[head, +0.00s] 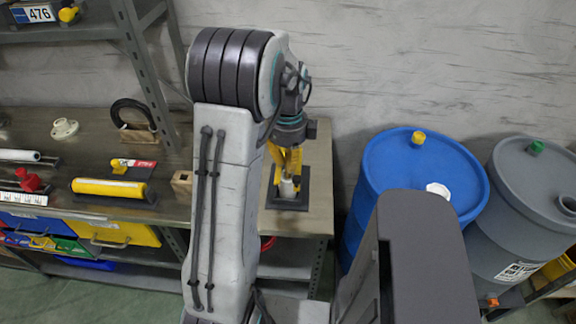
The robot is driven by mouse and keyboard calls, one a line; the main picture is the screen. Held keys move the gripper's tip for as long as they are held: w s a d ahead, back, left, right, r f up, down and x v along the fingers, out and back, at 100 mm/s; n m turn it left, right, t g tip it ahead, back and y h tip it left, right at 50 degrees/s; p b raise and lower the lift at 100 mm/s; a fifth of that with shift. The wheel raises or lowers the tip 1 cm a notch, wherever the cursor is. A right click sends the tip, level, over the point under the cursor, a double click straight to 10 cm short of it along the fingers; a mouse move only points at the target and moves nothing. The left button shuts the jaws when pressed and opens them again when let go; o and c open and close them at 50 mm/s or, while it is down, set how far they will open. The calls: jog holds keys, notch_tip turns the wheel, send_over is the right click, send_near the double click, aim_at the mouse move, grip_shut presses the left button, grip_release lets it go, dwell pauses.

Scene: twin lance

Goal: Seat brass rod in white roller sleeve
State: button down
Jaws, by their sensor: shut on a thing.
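My gripper (289,172), with yellow fingers, points down over the right end of the bench. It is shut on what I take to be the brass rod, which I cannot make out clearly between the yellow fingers. A short white upright cylinder, likely the white roller sleeve (288,189), stands on a dark square base (290,203) directly below the fingers. The fingertips overlap its top in this view. I cannot tell whether the rod is inside the sleeve or only above it.
The bench (317,190) also carries a yellow roller (110,188), a small wooden block (182,182), a black ring on a stand (137,130) and a white flange (64,128). A blue drum (405,175) and a grey drum (530,210) stand right of the bench.

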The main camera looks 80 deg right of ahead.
jog(key=shift+f, duration=0.1)
jog(key=shift+f, duration=0.1)
jog(key=c, duration=1.7)
grip_release()
jog(key=shift+o, duration=0.2)
